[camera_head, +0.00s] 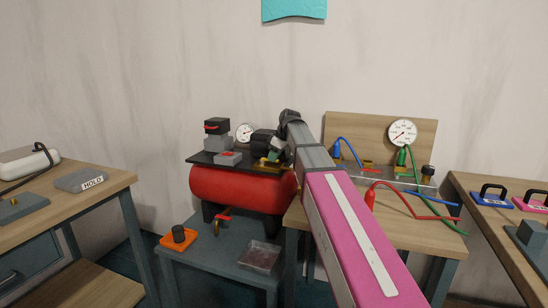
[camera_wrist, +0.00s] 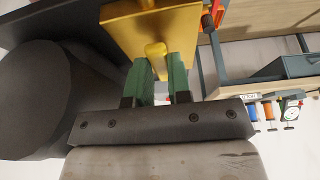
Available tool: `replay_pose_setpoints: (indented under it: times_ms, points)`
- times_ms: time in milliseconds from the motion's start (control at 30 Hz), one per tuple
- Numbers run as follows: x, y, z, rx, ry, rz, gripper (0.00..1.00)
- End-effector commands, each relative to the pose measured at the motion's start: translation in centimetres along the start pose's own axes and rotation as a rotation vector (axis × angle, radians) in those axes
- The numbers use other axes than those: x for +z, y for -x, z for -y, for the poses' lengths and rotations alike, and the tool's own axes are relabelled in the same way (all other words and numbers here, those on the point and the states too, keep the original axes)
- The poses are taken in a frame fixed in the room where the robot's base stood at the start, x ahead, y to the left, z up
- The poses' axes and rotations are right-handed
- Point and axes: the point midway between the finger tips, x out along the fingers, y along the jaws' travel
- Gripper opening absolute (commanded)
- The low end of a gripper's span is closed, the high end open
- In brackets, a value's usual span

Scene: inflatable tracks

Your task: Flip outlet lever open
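The red compressor tank (camera_head: 240,190) stands on a low grey table, with a dark plate on top. A gold fitting (camera_head: 262,168) sits at the right end of that plate, partly hidden by my gripper (camera_head: 274,157). In the wrist view, the gold block (camera_wrist: 150,25) fills the top middle, and a short rounded yellow lever (camera_wrist: 155,49) sticks out of it. My gripper (camera_wrist: 160,68) has its two green fingers apart, with the lever's end at the gap between the fingertips. Whether either finger touches the lever cannot be told.
A dark round body (camera_wrist: 30,100) lies close on the left of the wrist view. A gauge board (camera_head: 355,130) with coloured hoses stands on the wooden bench at right. An orange block (camera_head: 179,238) and a clear tray (camera_head: 260,256) are on the low table.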

Motion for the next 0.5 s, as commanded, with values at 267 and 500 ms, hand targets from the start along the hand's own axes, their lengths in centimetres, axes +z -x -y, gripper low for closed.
replay_pose_setpoints:
  times_ms: [267, 500]
  points:
    - [0.00, 0.02, 0.04, 0.002, -0.005, 0.000, 0.00]
    - [0.04, 0.04, 0.38, 0.028, -0.067, -0.002, 0.00]
